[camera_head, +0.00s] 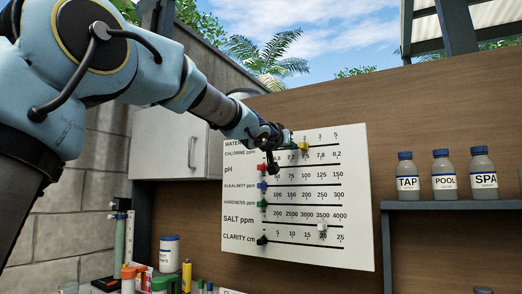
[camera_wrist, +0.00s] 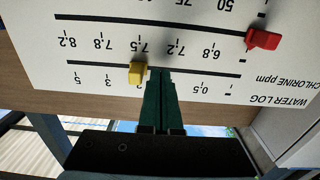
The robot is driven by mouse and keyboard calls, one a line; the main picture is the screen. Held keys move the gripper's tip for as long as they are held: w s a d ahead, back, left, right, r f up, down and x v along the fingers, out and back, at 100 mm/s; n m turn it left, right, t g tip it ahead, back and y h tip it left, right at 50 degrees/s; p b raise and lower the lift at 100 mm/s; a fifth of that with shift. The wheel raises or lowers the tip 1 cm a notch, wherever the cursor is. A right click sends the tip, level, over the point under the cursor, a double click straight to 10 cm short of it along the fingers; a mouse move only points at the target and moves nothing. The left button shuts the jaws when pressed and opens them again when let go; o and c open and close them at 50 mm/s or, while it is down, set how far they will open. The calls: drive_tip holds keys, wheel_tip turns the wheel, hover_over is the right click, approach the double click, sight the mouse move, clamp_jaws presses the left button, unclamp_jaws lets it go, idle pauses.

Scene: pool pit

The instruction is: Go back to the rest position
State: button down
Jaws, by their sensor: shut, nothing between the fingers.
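My gripper (camera_head: 270,150) is in front of the upper part of the white water log board (camera_head: 350,230). In the wrist view its two green fingers (camera_wrist: 158,100) are shut together, with nothing between them. The fingertips lie beside the yellow slider (camera_wrist: 137,73) on the chlorine line; I cannot tell whether they touch it. The yellow slider also shows in the head view (camera_head: 303,146). The red slider (camera_head: 262,167) is at the left end of the pH line, and shows in the wrist view (camera_wrist: 263,39).
Blue, green and black sliders sit at the left of lower lines; a white slider (camera_head: 322,227) is on the salt line. Bottles marked TAP (camera_head: 407,183), POOL (camera_head: 444,183) and SPA (camera_head: 484,183) stand on a right shelf (camera_head: 450,205). A white cabinet (camera_head: 172,140) is left; containers crowd below.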

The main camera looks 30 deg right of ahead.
drive_tip(key=w+p+v, duration=0.1)
drive_tip(key=v, duration=0.6)
drive_tip(key=shift+a+p, duration=0.3)
idle(0.7)
drive_tip(key=w+a+f+n+y, duration=0.2)
drive_tip(key=w+a+f+y, duration=0.2)
drive_tip(key=a+f, duration=0.45)
drive_tip(key=w+a+f+n+y, duration=0.2)
drive_tip(key=w+a+f+y, duration=0.15)
drive_tip(key=a+f, duration=0.55)
drive_tip(key=w+a+f+n+y, duration=0.2)
drive_tip(key=w+a+f+y, duration=0.25)
drive_tip(key=a+f, duration=0.5)
drive_tip(key=s+a+f+n+g+y, duration=0.25)
drive_tip(key=s+a+f, duration=0.25)
drive_tip(key=a+f, duration=0.7)
drive_tip(key=s+a+f+n+g+y, duration=0.1)
drive_tip(key=s+a+f+g, duration=0.3)
drive_tip(key=s+a+f, duration=0.5)
drive_tip(key=s+n, duration=0.1)
drive_tip(key=s, duration=0.2)
drive_tip(key=shift+s+a+f+g, duration=0.25)
drive_tip(key=shift+s+f+g, duration=0.05)
drive_tip(key=shift+s+g, duration=0.05)
